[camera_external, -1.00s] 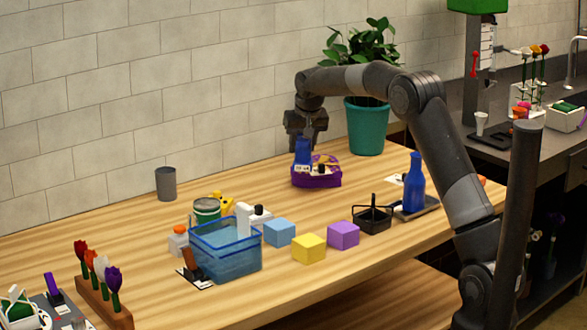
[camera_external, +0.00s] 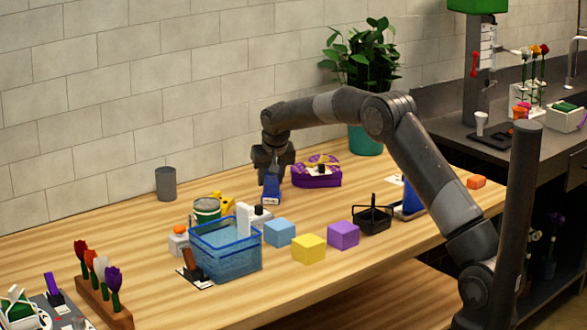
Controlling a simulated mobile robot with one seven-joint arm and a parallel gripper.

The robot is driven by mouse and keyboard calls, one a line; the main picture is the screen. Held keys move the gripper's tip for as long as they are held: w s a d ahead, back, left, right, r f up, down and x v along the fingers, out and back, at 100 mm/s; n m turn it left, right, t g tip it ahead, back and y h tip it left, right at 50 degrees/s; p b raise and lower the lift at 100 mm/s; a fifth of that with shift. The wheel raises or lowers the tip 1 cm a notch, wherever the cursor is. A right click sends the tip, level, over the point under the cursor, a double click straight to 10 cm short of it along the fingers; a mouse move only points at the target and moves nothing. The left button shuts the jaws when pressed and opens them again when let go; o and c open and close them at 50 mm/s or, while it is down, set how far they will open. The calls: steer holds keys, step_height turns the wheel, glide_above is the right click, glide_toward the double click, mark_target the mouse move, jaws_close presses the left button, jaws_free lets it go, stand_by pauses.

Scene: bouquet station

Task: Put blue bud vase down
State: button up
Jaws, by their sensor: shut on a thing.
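My gripper (camera_external: 271,174) is shut on the blue bud vase (camera_external: 271,187), with its fingers pointing down around the vase's upper part. The vase has a pale patch near its bottom end. It is left of the purple container, behind the blue block and the white items. I cannot tell whether its base touches the wooden table (camera_external: 350,262) or hangs just above it. The neck of the vase is hidden by the gripper.
A purple container (camera_external: 316,178) stands close on the right. A blue wire basket (camera_external: 225,255), a green can (camera_external: 207,209), a blue block (camera_external: 279,233) and a black caddy (camera_external: 373,216) stand nearer the front. A grey cup (camera_external: 166,183) is far left.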

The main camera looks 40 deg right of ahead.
steer(key=o, duration=1.2)
steer(key=shift+f, duration=0.1)
steer(key=s+a+r, duration=0.2)
steer(key=s+r, duration=1.3)
steer(key=r, duration=0.4)
steer(key=s+r+n+t+y, duration=0.1)
steer(key=s+r+n, duration=0.15)
steer(key=s, duration=2.45)
steer(key=shift+n+y, duration=0.4)
steer(key=shift+n, duration=0.55)
steer(key=s+f, duration=0.2)
steer(key=s, duration=0.2)
steer(key=s+f, duration=0.2)
steer(key=s, duration=0.2)
steer(key=s+a+f, duration=0.1)
steer(key=s+f, duration=0.1)
steer(key=s, duration=0.2)
steer(key=shift+s+a+f, duration=0.1)
steer(key=shift+s+f, duration=0.2)
steer(key=shift+s, duration=0.05)
